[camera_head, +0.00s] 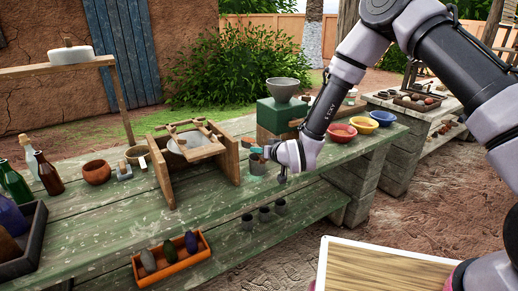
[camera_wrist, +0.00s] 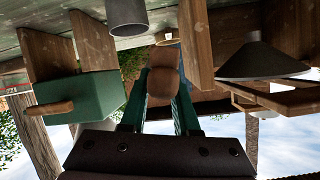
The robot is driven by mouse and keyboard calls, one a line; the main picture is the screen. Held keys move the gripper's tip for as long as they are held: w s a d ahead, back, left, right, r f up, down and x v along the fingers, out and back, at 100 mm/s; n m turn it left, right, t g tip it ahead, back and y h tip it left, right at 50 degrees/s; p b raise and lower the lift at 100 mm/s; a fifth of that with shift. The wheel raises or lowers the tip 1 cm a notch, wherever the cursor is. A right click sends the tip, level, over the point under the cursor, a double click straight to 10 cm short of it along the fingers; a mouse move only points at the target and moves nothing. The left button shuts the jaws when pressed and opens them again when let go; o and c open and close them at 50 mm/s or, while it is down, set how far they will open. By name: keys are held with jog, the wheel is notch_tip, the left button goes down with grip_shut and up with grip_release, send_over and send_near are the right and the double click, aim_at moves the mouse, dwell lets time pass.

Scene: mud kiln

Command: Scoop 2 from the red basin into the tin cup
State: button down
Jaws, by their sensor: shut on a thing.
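The red basin (camera_head: 341,133) stands on the green bench to the right of my gripper, beside the yellow and blue basins. A grey tin cup (camera_head: 258,168) stands on the bench just below my gripper; a grey cup also shows at the top of the wrist view (camera_wrist: 126,18). My gripper (camera_head: 268,152) is shut on a brown wooden-handled tool (camera_wrist: 162,82), seemingly the scoop, and holds it above the bench near the cup. The tool's far end is mostly hidden, so I cannot tell whether it carries anything.
A wooden frame (camera_head: 162,178) with a bowl stands left of my gripper. A green block (camera_head: 283,115) bearing a grey bowl (camera_head: 282,88) stands behind it. The yellow basin (camera_head: 382,118) and blue basin (camera_head: 363,125) adjoin the red one. Bottles (camera_head: 47,172) stand far left.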

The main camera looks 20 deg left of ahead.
jog(key=shift+w+d+f+m+g+y, duration=0.15)
jog(key=shift+f+m+g+y, duration=0.25)
jog(key=shift+f+m, duration=0.4)
jog(key=shift+w+d+f+m+g+y, duration=0.1)
jog(key=shift+f+m+g+y, duration=0.2)
jog(key=shift+f+m+y, duration=0.35)
jog(key=m+y, duration=0.1)
jog(key=m, duration=0.2)
jog(key=w+d+f+m+y, duration=0.1)
jog(key=m, duration=0.1)
jog(key=shift+f+m+g+y, duration=0.1)
jog(key=shift+m+g+y, duration=0.15)
jog(key=shift+g+y, duration=0.1)
jog(key=shift+w+d+r, duration=0.1)
jog(key=shift+d+r, duration=0.05)
jog(key=shift+r, duration=0.6)
